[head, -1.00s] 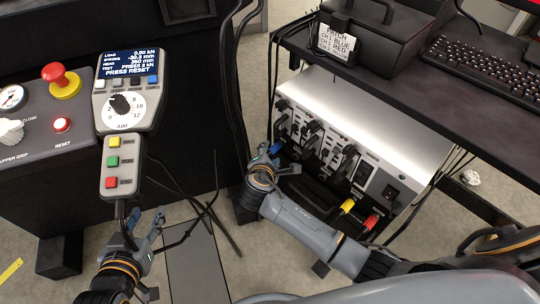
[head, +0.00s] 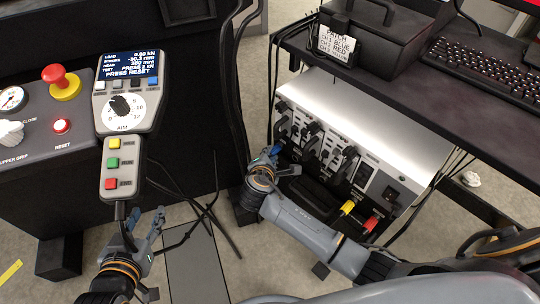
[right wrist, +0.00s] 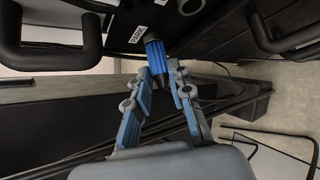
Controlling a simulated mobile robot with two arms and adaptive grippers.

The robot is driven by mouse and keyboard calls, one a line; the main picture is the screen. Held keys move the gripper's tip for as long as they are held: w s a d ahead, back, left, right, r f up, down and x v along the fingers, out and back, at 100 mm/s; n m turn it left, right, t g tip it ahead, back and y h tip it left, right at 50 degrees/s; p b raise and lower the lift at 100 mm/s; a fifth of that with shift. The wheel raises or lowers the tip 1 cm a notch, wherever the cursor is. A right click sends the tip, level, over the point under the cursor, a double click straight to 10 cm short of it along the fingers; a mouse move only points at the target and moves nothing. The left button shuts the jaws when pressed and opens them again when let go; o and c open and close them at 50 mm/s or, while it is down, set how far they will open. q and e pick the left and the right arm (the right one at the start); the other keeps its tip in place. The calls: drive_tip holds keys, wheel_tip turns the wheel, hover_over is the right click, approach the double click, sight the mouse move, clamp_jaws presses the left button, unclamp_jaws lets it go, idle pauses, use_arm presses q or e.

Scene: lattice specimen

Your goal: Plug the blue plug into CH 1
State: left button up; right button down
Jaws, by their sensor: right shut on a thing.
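The blue plug (right wrist: 157,62) shows in the right wrist view between the fingertips of my right gripper (right wrist: 160,72), with its front end up against a dark panel beside a small white label reading "PARK" (right wrist: 138,35). I cannot tell whether the plug is seated in a socket there. In the head view my right gripper (head: 268,165) is at the left end of the grey box (head: 370,115), and the blue plug (head: 275,150) is just visible at its tip. My left gripper (head: 146,230) is open and empty, low beside the pendant. The CH 1 marking is not readable.
Several black plugs and handles line the box front, with a yellow plug (head: 347,207) and a red plug (head: 370,224) at lower right. A patch card (head: 337,43) stands on the dark desk above. A handheld pendant (head: 127,105) and loose black cables lie left.

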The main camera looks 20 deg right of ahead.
use_arm(q)
drive_tip(key=shift+s+a+f+g+y+p, duration=0.2)
drive_tip(key=shift+s+a+f+g+p, duration=0.1)
drive_tip(key=shift+s+f+g, duration=0.35)
drive_tip(key=shift+s+a+f+g+y+p, duration=0.2)
drive_tip(key=shift+s+a+f+g, duration=0.1)
drive_tip(key=shift+s+f+g, duration=0.4)
use_arm(e)
drive_tip(key=shift+s+a, duration=0.3)
drive_tip(key=shift+a, duration=0.2)
idle(1.6)
drive_tip(key=shift+a, duration=0.1)
use_arm(q)
drive_tip(key=s+a+f+g+p, duration=0.1)
drive_tip(key=s+f+g, duration=0.2)
drive_tip(key=s, duration=0.2)
drive_tip(key=shift+a+f+y, duration=0.25)
drive_tip(key=shift+a+y, duration=0.15)
use_arm(e)
drive_tip(key=shift+s+a, duration=0.5)
drive_tip(key=shift+a, duration=0.4)
drive_tip(key=shift+s+a, duration=0.45)
drive_tip(key=shift+a, duration=0.45)
drive_tip(key=shift+f, duration=0.1)
